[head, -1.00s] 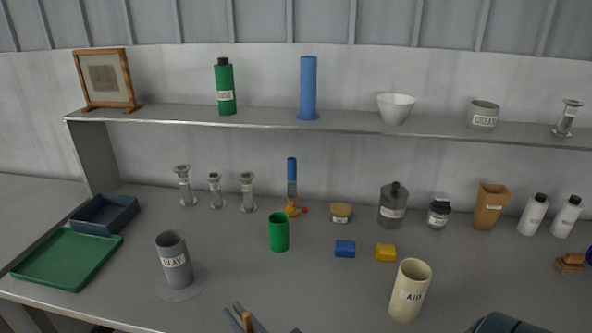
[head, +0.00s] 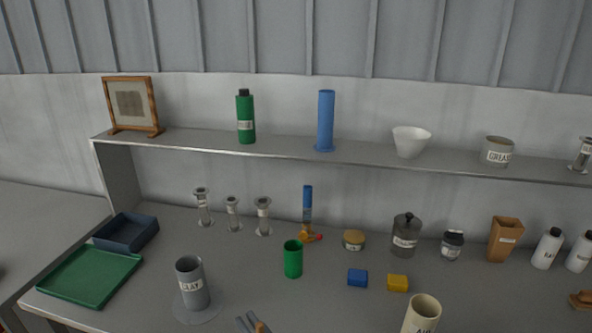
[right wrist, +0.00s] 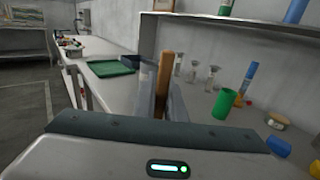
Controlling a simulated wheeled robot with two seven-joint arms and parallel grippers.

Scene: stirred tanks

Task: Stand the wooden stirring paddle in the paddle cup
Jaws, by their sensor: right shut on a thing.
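My right gripper (head: 252,323) is at the bottom edge of the head view, shut on the wooden stirring paddle (head: 261,328). In the right wrist view the paddle (right wrist: 165,75) stands up as a brown wooden bar between the two grey fingers (right wrist: 162,100); its lower part is hidden. A plain green cup (head: 293,259) stands upright on the bench, beyond and to the right of the gripper, apart from it. It also shows in the right wrist view (right wrist: 224,104). No label tells which vessel is the paddle cup. My left gripper is out of view.
Blue (head: 357,278) and yellow (head: 397,283) blocks lie right of the green cup. A green tray (head: 90,276) lies left. A shelf (head: 370,165) spans the back.

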